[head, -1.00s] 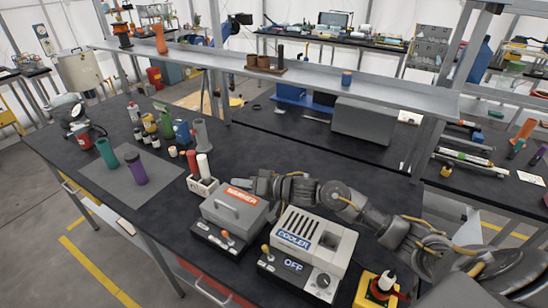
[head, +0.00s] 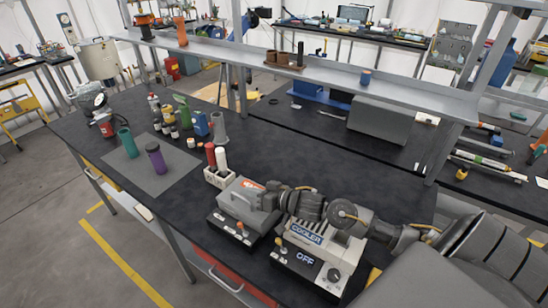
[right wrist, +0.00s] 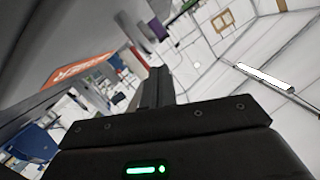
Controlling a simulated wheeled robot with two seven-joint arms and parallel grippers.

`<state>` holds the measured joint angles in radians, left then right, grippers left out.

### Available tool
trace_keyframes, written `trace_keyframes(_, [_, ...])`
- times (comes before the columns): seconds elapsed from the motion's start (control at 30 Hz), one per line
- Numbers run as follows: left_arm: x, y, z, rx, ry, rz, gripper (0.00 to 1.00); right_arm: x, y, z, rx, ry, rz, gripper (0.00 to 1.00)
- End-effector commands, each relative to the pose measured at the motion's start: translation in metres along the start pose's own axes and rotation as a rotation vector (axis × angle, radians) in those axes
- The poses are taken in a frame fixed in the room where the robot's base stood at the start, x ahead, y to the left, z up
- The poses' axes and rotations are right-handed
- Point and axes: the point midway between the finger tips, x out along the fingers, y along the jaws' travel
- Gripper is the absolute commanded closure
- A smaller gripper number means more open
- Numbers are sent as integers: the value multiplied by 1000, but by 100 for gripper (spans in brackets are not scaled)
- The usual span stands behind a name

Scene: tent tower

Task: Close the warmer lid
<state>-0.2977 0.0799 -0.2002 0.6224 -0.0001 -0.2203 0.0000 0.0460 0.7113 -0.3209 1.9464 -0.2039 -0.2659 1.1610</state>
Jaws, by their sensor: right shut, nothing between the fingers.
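The warmer is a grey box on the black bench, and its grey lid (head: 238,203) has a bar handle on its front. The lid looks down over the body in the head view; whether it is fully seated I cannot tell. Its orange label (head: 252,184) is partly hidden by my right gripper (head: 263,198). My right gripper is shut and empty, at the lid's right side; contact is unclear. The label also shows in the right wrist view (right wrist: 80,68), beside the dark gripper body. My left gripper is not in view.
The cooler (head: 320,250) stands right of the warmer, under my right arm. A white holder (head: 219,178) with red and white bottles stands behind the warmer. Teal (head: 128,143) and purple (head: 157,158) cups stand on a grey mat. A metal shelf (head: 330,72) spans behind.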

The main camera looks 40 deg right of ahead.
Motion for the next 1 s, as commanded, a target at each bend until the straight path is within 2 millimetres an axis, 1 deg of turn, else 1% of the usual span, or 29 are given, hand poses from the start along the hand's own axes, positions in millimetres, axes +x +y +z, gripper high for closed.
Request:
trace_keyframes(0.27, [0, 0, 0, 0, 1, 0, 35, 1, -1, 0, 0, -1, -2, 100])
trace_keyframes(0.37, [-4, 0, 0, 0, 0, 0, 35, 0, -2, -3, 0, -1, -2, 100])
trace_keyframes(0.47, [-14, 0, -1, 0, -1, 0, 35, -2, -5, -12, 0, -1, -3, 100])
trace_keyframes(0.73, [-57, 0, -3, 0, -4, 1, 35, -8, -17, -46, -1, -4, -8, 100])
trace_keyframes(0.77, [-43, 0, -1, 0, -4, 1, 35, -14, -12, -35, -3, -7, -7, 100])
trace_keyframes(0.8, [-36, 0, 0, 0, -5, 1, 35, -23, -11, -31, -4, -7, -7, 100])
trace_keyframes(1.0, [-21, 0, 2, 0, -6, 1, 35, -65, -13, -32, -4, -8, -7, 100])
